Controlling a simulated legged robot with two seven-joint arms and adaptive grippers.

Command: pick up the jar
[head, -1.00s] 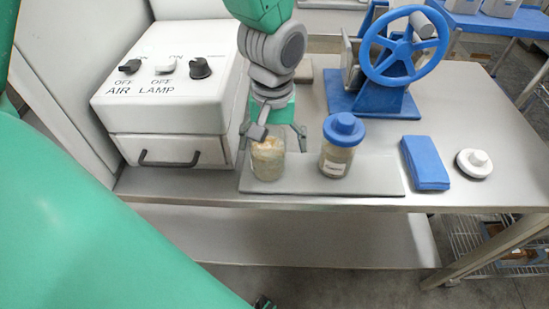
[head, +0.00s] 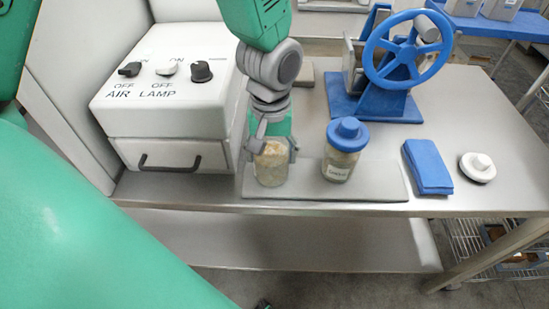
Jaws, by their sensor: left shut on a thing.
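An open glass jar (head: 271,166) with pale, crumbly contents stands upright at the left end of a grey tray (head: 375,183). My left gripper (head: 270,148) reaches down from above and behind, with a grey finger on each side of the jar's upper part, shut on it. The jar's base looks to be at the tray's surface; I cannot tell any gap. A second jar (head: 342,158) with a blue lid and a white label stands upright to the right on the same tray. My right gripper is not in view.
A white control box (head: 168,85) with AIR and LAMP switches stands at left. A blue handwheel device (head: 385,75) stands behind. A blue folded cloth (head: 427,167) and a white round lid (head: 478,167) lie at right, near the table's (head: 470,110) front edge.

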